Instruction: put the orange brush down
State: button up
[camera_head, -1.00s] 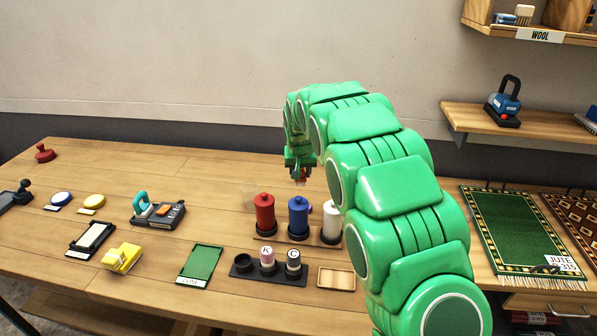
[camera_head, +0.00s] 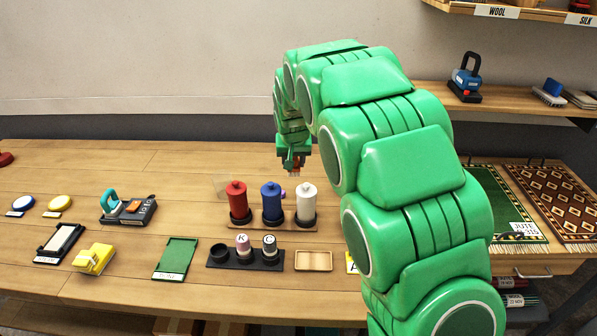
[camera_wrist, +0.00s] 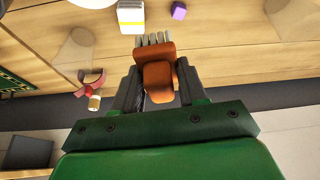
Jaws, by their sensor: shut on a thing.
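The orange brush (camera_wrist: 157,78) is in my gripper in the wrist view, with its pale bristles pointing to the table side at the top. My gripper (camera_wrist: 152,92) is shut on it, one dark finger on each side. In the head view my gripper (camera_head: 293,163) hangs above the back of the wooden table (camera_head: 120,165), behind the spools. The brush is hardly visible there, only a small reddish patch between the fingers. I cannot tell the exact height of the brush above the table.
Red (camera_head: 237,200), blue (camera_head: 271,202) and white (camera_head: 306,202) spools stand on a wooden rack in front of my gripper. A small wooden tray (camera_head: 314,261) is near the front. The table's back left is bare.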

jog(key=d+m, duration=0.1)
jog(key=d, duration=0.5)
jog(key=shift+w+a+f, duration=0.3)
jog(key=shift+w+f, duration=1.3)
jog(key=shift+w, duration=0.8)
jog(key=shift+w+a+f, duration=0.35)
jog(key=shift+w+f, duration=1.3)
jog(key=shift+w, duration=0.75)
jog(key=shift+w+a+f, duration=0.3)
jog(key=shift+w+f, duration=1.3)
jog(key=shift+w, duration=0.8)
jog(key=shift+f, duration=1.55)
jog(key=shift+f, duration=0.1)
jog(key=o, duration=1.1)
